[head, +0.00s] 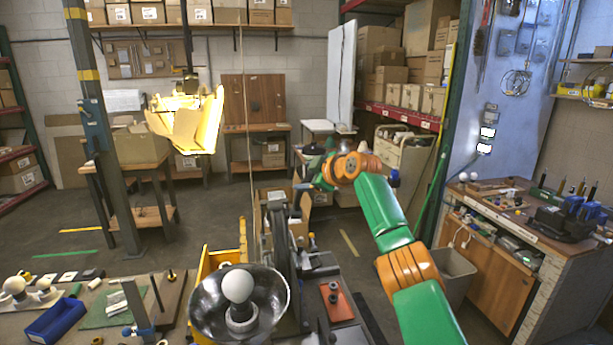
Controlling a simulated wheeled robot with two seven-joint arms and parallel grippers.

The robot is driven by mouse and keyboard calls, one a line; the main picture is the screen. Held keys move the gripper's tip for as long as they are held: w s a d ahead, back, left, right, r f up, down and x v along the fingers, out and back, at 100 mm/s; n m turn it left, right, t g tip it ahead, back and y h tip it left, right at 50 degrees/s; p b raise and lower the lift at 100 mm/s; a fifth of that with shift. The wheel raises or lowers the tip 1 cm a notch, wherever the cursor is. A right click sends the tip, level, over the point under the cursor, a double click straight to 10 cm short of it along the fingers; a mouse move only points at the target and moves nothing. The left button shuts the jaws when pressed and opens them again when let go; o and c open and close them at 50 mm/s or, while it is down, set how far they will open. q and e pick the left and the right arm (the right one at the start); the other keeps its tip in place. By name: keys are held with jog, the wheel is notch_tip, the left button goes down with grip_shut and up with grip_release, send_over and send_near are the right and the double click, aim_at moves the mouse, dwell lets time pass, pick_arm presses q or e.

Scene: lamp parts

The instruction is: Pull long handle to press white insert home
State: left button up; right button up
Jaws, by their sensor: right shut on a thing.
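A dark, shiny bowl-shaped shade (204,314) is at the bottom centre. A white bulb-like piece (238,286) stands upright in it, above a white ring-shaped insert (241,318). I cannot tell how deep the insert sits. A dark press column (284,250) rises just behind and to the right of the shade. My right arm reaches far up from the lower right. My right gripper (322,172) is beyond the column, small and partly hidden by its wrist, shut on what seems to be the long handle. The handle is mostly hidden there. My left gripper is out of view.
The near bench holds a blue tray (55,318), a green mat (113,307) and white bulbs (15,285) at the left. An orange-red plate (337,302) lies right of the press. A yellow object (190,122) hangs at the upper left. A side workbench (525,240) stands right.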

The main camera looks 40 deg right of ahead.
jog(key=shift+f, duration=0.1)
jog(key=b+v, duration=0.2)
jog(key=b, duration=0.2)
jog(key=shift+s+f, duration=0.15)
jog(key=shift+s, duration=0.05)
jog(key=v, duration=0.2)
jog(key=b+v, duration=0.1)
jog(key=v, duration=0.1)
jog(key=shift+w+r, duration=0.15)
jog(key=shift+r, duration=0.1)
jog(key=shift+s+a+r, duration=0.1)
jog(key=shift+s+r, duration=0.2)
jog(key=shift+s, duration=0.1)
jog(key=shift+s+b, duration=0.1)
jog(key=shift+b, duration=0.2)
jog(key=b+v, duration=0.1)
jog(key=v, duration=0.7)
jog(key=shift+f, duration=0.15)
jog(key=shift+s, duration=0.1)
